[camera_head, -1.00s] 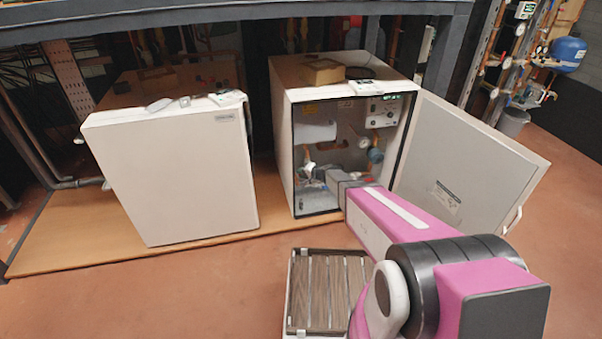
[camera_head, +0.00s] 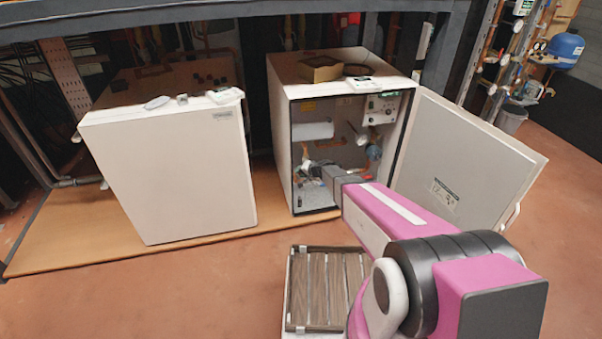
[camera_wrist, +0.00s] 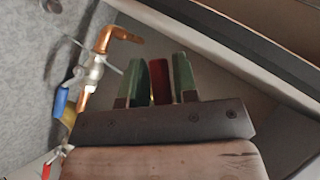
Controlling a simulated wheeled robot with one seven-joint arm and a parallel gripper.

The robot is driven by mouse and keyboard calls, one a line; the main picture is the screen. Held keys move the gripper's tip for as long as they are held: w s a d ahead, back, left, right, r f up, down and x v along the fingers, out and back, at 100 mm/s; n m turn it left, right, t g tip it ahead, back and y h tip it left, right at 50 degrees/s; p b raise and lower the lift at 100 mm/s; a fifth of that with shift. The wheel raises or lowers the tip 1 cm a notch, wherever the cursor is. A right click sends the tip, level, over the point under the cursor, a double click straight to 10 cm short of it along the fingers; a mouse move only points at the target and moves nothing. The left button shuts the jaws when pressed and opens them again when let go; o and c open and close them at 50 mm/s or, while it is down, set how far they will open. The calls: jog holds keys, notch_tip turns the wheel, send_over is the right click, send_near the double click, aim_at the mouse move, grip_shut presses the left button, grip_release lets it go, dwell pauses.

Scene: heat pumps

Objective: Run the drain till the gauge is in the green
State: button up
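The open heat pump (camera_head: 281,135) stands at the back, its inside showing. A small round white gauge (camera_head: 362,140) sits inside it; its needle and green band are too small to read. My gripper (camera_wrist: 161,78) has green fingers pointing into the cabinet, with a red handle (camera_wrist: 160,82) between them. What the handle joins is hidden. In the wrist view, a copper pipe (camera_wrist: 105,40) with a metal valve and a blue lever (camera_wrist: 61,101) stands left of the fingers. In the head view the fingertips are hidden.
The heat pump's door (camera_head: 460,165) stands open to the right of my arm. A closed white unit (camera_head: 175,175) stands to the left. A control panel (camera_head: 382,107) is inside at upper right. Another red part (camera_wrist: 47,168) shows at the wrist view's lower left.

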jog(key=shift+o, duration=0.8)
jog(key=shift+s, duration=0.1)
jog(key=v, duration=1)
jog(key=shift+d+r, duration=0.25)
jog(key=shift+s, duration=0.1)
dwell(5.8)
